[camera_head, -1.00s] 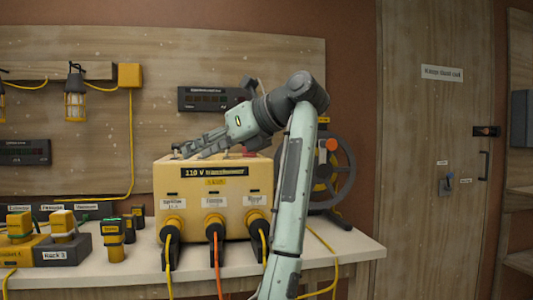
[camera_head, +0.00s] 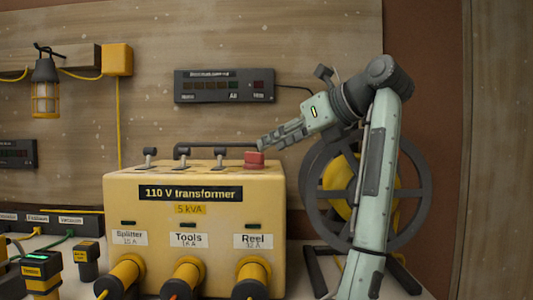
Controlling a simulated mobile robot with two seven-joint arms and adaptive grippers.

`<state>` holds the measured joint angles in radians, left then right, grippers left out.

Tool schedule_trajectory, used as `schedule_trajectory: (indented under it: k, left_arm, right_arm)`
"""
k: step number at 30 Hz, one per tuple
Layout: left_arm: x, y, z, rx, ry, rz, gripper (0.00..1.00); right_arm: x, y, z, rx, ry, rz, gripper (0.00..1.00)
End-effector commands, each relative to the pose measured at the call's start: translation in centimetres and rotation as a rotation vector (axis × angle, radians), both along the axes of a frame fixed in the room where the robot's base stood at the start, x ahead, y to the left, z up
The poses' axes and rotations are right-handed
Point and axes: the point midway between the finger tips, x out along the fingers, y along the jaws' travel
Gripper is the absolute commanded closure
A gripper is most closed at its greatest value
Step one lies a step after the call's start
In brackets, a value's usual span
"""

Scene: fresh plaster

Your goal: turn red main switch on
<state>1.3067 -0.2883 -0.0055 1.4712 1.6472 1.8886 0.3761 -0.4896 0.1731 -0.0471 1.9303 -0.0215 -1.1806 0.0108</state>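The red main switch (camera_head: 254,159) is a small red block on the top right of the yellow 110 V transformer (camera_head: 126,205).
Several grey toggle levers (camera_head: 185,157) stand on the transformer top, left of the red switch. A dark display panel (camera_head: 224,86) hangs on the wall behind. A cable reel (camera_head: 331,203) stands at the right behind my arm. Plugs (camera_head: 189,272) fill the transformer's front.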

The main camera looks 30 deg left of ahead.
Motion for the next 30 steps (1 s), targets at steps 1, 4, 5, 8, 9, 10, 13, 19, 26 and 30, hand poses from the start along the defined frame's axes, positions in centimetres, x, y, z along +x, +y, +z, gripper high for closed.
schedule_trajectory:
  k: [1,4,5,8,9,10,13,19,26,30]
  left_arm:
    - [0.1,0.6,-0.2,0.000,0.000,0.003,0.66]
    - [0.4,2.0,-0.8,0.001,0.002,0.005,0.66]
    - [0.5,2.5,-1.0,0.002,0.002,0.006,0.66]
    - [0.8,3.9,-1.6,0.000,0.001,0.006,0.66]
    - [0.9,4.5,-1.8,0.000,0.001,0.005,0.66]
    - [1.1,4.9,-2.0,0.001,0.002,0.006,0.66]
    - [1.3,5.9,-2.4,0.001,0.001,0.004,0.66]
    - [1.6,6.7,-2.8,0.001,0.000,0.001,0.66]
    - [1.6,6.7,-2.8,0.000,0.000,0.001,0.70]
    - [1.6,6.7,-2.8,0.000,0.000,0.001,0.88]
  right_arm:
    - [-0.1,0.0,-0.1,0.001,0.002,0.000,1.00]
    - [-0.1,0.0,-0.3,0.002,0.003,0.000,1.00]
    - [-0.1,0.0,-0.3,0.003,0.003,0.000,1.00]
    - [-0.1,0.1,-0.6,0.005,0.004,0.000,1.00]
    - [-0.1,0.1,-0.8,0.006,0.005,0.000,1.00]
    - [-0.1,0.1,-0.9,0.006,0.005,0.000,1.00]
    - [-0.2,0.1,-1.1,0.007,0.006,0.000,1.00]
    - [-0.2,0.1,-1.4,0.008,0.008,-0.001,1.00]
    - [-0.3,0.1,-1.4,0.009,0.008,-0.001,1.00]
    - [-0.3,0.1,-1.4,0.009,0.008,0.000,1.00]
